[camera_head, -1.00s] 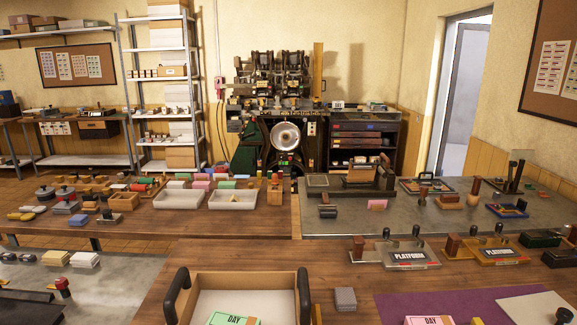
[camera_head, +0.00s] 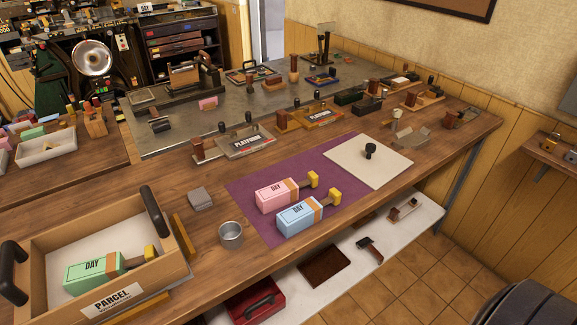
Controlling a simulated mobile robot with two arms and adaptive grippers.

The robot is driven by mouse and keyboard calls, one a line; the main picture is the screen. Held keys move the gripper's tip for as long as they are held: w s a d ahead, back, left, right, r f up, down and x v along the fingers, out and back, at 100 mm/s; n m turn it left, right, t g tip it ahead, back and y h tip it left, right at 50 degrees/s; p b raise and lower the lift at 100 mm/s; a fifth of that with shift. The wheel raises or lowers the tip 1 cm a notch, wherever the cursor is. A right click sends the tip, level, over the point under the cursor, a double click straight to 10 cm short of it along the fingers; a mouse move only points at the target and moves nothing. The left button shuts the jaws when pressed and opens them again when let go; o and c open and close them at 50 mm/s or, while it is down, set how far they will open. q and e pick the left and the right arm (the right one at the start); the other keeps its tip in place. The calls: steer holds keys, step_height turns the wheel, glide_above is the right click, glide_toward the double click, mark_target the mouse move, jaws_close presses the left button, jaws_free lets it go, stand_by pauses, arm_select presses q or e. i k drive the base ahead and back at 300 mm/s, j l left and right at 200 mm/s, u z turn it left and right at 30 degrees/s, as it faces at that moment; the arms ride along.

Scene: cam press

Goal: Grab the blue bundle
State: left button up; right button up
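The blue bundle (camera_head: 300,217), marked DAY, lies on a purple mat (camera_head: 244,199) on the wooden table. It has a brown band and a yellow-tipped end pointing right. A pink bundle (camera_head: 276,195), also marked DAY, lies just behind it on the same mat. A green bundle (camera_head: 92,270) lies in the wooden parcel tray (camera_head: 130,204) at the left. Neither of my grippers is in view.
A metal cup (camera_head: 231,234) and a grey stack (camera_head: 200,198) stand between tray and mat. A pale board (camera_head: 368,165) with a black knob lies right of the bundles. Platform stamps (camera_head: 245,142) stand behind. A lower shelf (camera_head: 395,232) runs under the table's front edge.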

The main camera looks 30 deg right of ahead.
mark_target(292, 220)
steer(key=z, duration=1.05)
steer(key=l, duration=0.2)
